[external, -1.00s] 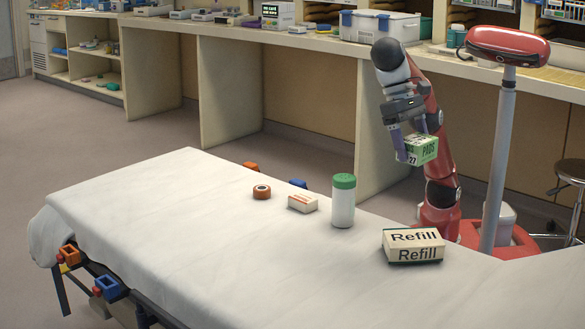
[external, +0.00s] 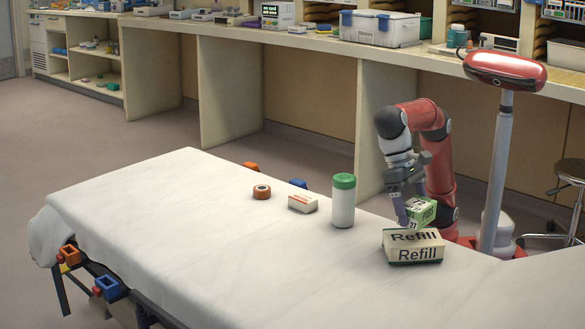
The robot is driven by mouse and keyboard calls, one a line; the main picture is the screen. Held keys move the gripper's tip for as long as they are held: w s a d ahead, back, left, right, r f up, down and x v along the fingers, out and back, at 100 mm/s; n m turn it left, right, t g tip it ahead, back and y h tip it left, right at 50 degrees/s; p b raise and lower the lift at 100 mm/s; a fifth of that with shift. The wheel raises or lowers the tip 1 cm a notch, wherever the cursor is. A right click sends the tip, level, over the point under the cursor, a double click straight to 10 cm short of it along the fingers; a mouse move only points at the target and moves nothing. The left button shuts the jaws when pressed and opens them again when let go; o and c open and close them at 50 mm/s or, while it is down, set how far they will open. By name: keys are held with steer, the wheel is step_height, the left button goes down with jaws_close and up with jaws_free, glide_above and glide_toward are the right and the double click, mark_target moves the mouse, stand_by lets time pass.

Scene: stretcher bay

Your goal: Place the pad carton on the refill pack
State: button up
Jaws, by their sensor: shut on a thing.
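The pad carton (external: 421,212) is a small green and white box. My gripper (external: 412,211) is shut on it, with one finger showing at its left side. The carton is at the back edge of the refill pack in the picture, and its lower part meets the pack's outline. I cannot tell whether they touch. The refill pack (external: 416,255) is a cream box with a dark band and "Refill" lettering. It lies on the white-sheeted stretcher (external: 230,240) near its right end.
A white bottle with a green lid (external: 343,203) stands left of the refill pack. Farther left are a small white and orange box (external: 303,203) and a brown tape roll (external: 262,191). The stretcher's left and front area is clear. A stool (external: 567,190) stands at the right.

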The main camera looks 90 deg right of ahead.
steer(key=shift+f+b, duration=0.65)
steer(key=shift+f, duration=1.2)
steer(key=shift+f, duration=0.15)
steer(key=o, duration=1.1)
steer(key=p+v, duration=0.4)
steer(key=v, duration=0.8)
steer(key=shift+p, duration=0.4)
